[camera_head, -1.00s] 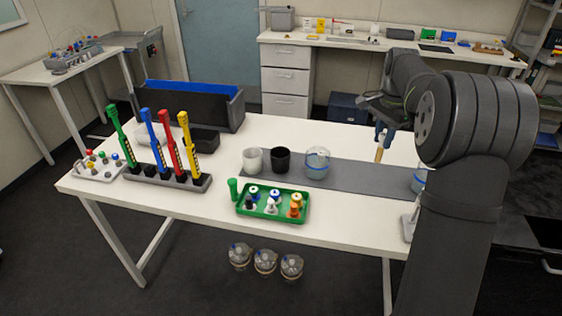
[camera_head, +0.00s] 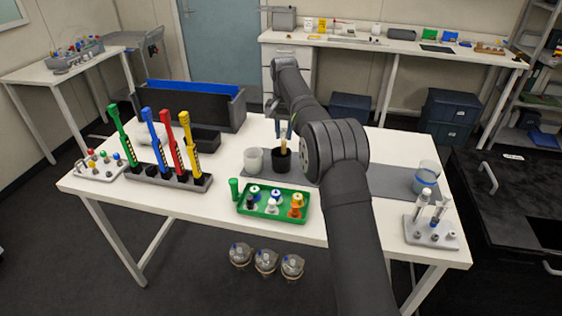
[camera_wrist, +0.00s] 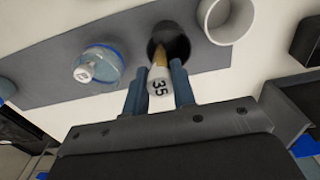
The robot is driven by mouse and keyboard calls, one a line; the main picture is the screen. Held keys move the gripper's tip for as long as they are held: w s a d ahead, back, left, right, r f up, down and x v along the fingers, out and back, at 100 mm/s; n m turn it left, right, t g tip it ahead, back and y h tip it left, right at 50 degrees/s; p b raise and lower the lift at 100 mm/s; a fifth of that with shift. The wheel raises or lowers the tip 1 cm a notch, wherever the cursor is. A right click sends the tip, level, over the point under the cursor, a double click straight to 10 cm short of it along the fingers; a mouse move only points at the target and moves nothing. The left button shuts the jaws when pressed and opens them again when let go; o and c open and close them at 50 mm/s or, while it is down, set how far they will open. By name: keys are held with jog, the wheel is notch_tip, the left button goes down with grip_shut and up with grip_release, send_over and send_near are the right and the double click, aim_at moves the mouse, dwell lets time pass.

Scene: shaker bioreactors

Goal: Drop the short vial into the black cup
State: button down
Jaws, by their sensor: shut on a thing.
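My gripper (camera_head: 284,128) is shut on the short vial (camera_head: 284,141). The vial is narrow and amber, with a pale end marked 35 that faces me in the wrist view (camera_wrist: 159,82). It sits between the two blue-grey fingers (camera_wrist: 159,92). The black cup (camera_head: 281,162) stands on the grey mat directly beneath the vial. In the wrist view the vial's far end overlaps the opening of the black cup (camera_wrist: 172,37). I cannot tell whether its tip is inside the rim or just above it.
A white cup (camera_head: 253,160) stands just left of the black cup. A glass vessel (camera_wrist: 98,68) stands on the mat (camera_wrist: 45,75), on the other side. A green tray (camera_head: 273,207) with several small bottles lies in front. A grey rack (camera_head: 430,232) is at the right.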

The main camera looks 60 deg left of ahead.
aim_at(284, 154)
jog(key=shift+f, duration=2.4)
jog(key=c, duration=1.1)
grip_release()
notch_tip(284, 154, up, 12)
